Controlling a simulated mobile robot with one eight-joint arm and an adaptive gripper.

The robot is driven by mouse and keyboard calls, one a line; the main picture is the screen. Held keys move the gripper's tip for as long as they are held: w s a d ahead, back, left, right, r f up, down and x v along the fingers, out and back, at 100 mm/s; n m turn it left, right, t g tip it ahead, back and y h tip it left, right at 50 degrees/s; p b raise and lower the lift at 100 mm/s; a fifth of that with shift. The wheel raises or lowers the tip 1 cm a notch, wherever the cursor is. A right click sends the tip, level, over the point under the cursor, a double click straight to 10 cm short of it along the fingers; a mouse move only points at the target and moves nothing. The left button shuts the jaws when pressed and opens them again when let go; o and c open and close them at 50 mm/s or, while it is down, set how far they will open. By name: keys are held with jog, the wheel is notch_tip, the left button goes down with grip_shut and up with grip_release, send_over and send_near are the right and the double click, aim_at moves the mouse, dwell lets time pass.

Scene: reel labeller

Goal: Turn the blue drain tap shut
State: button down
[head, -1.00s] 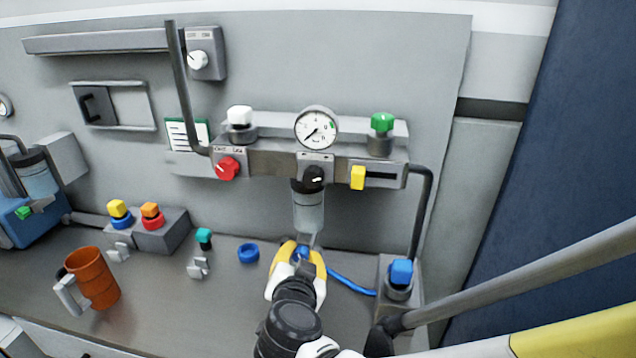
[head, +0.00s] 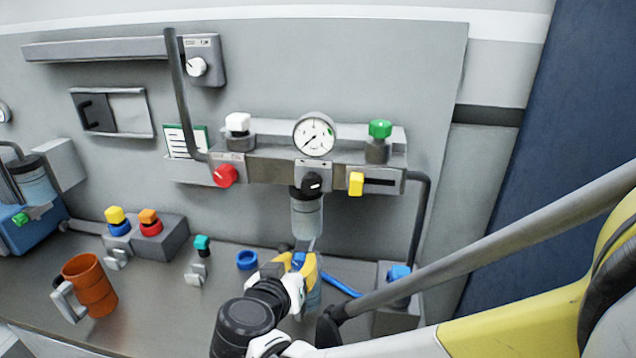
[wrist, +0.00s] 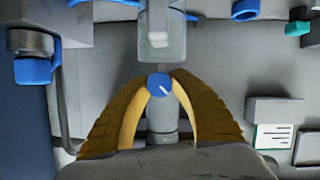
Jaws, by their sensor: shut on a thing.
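The blue drain tap (wrist: 160,85) is a small round knob with a white mark on its face. In the wrist view it sits between the tips of my gripper (wrist: 158,88), whose yellow fingers touch it from both sides. In the head view my gripper (head: 299,262) is shut on the tap (head: 299,261), just below the clear filter bowl (head: 306,218). The fingers hide part of the tap there. The white mark slants toward the lower right in the wrist view.
A blue hose (head: 340,284) runs right from below the bowl. A blue-capped block (head: 398,273) stands right, partly behind my arm. A blue ring (head: 247,260), a teal-topped peg (head: 202,243) and an orange mug (head: 90,285) stand left. The gauge (head: 315,134) and regulator knobs are above.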

jog(key=shift+f, duration=0.1)
dwell(0.4)
jog(key=c, duration=1.1)
grip_release()
jog(key=shift+s, duration=0.1)
jog(key=v, duration=1.2)
